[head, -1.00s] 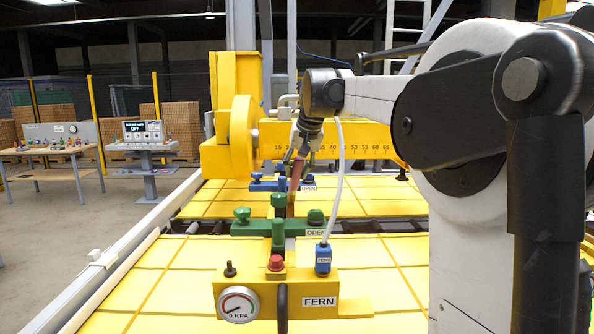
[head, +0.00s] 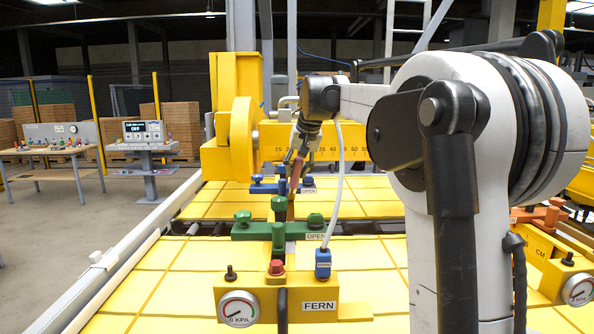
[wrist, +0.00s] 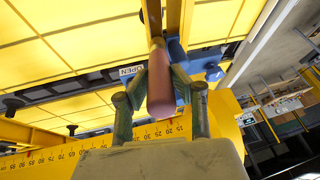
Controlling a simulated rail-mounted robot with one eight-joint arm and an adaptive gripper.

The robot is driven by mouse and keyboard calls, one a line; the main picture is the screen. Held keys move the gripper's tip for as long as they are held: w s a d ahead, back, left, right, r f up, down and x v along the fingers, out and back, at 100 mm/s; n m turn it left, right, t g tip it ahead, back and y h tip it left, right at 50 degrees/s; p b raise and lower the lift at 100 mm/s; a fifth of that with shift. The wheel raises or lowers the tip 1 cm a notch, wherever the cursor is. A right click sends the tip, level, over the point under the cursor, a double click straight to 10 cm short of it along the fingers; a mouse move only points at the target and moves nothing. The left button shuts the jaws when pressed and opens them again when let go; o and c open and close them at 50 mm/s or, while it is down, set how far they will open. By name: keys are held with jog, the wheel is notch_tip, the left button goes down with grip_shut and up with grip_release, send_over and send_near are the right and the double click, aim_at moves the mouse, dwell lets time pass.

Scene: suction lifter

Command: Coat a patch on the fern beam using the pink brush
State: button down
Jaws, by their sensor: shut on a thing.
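My gripper (head: 297,155) is shut on the pink brush (head: 295,170), above the green valve in the head view. In the wrist view the gripper (wrist: 159,100) has its fingers on either side of the brush's rounded pink handle (wrist: 161,98). The brush's far end is small and hard to make out, and I cannot tell whether it touches anything. The fern beam (head: 345,300) is the yellow beam at the front, with a FERN label, a gauge reading 0 KPA and a red knob (head: 276,267). A green valve labelled OPEN (head: 278,230) stands just behind it.
A blue valve (head: 270,186) lies farther back, before a yellow beam with a scale (head: 340,140). Another gauge and an orange valve (head: 540,217) stand at right. Yellow panels (head: 170,280) lie below.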

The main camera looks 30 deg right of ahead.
aim_at(297, 173)
jog(key=shift+s+a+b, duration=0.15)
jog(key=shift+s+a, duration=0.35)
jog(key=shift+s, duration=0.4)
jog(key=shift+s+a+b, duration=0.15)
jog(key=shift+s+a, duration=0.3)
jog(key=shift+s, duration=0.45)
jog(key=shift+r+p, duration=1.95)
jog(key=shift+r, duration=1)
jog(key=shift+r, duration=0.1)
notch_tip(297, 173, up, 3)
jog(key=shift+f+p, duration=0.1)
jog(key=shift+p, duration=0.8)
jog(key=shift+f, duration=0.15)
jog(key=shift+b+x, duration=0.45)
jog(key=shift+x, duration=0.35)
